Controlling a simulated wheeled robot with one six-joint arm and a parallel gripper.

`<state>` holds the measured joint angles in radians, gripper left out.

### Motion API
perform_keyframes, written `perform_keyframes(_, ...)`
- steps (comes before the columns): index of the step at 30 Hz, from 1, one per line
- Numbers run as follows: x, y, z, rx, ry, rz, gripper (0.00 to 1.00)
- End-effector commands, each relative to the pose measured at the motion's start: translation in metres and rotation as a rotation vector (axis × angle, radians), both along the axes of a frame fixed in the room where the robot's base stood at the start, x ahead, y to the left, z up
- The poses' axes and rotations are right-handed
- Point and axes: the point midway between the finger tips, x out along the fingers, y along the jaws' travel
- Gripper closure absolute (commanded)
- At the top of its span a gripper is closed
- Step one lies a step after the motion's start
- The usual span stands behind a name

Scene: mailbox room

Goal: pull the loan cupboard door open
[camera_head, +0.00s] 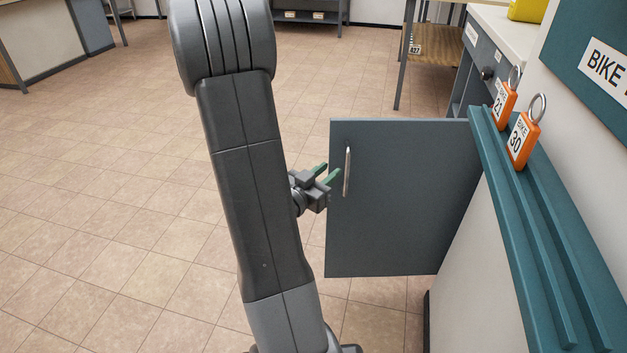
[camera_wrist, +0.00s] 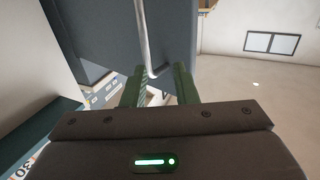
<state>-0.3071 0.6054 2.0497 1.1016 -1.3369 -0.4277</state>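The cupboard door (camera_head: 400,215) is a flat dark grey panel, standing swung out from the wall on the right. Its upright metal bar handle (camera_head: 347,172) is near the door's left edge. My gripper (camera_head: 327,173) is beside the handle, on its left in the head view, with its green fingers apart. In the wrist view, the door (camera_wrist: 110,35) fills the upper middle. The handle (camera_wrist: 147,45) runs down toward the gap between my fingers (camera_wrist: 160,85), nearer the left finger. I cannot tell whether either finger touches it. The cupboard's inside is hidden.
A teal rail (camera_head: 530,210) on the right holds orange tags 21 (camera_head: 504,106) and 30 (camera_head: 522,140). A counter (camera_head: 505,30) stands behind the door, with a wooden shelf (camera_head: 432,65) beside it. The tiled floor (camera_head: 120,200) to the left is clear.

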Motion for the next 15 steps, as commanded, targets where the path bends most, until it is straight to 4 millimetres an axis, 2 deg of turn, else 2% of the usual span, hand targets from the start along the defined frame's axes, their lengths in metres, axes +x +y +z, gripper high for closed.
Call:
perform_keyframes(6,-0.024,0.024,0.001,0.0,0.001,0.003,0.74)
perform_keyframes(15,-0.038,0.035,0.0,0.0,0.0,-0.001,0.74)
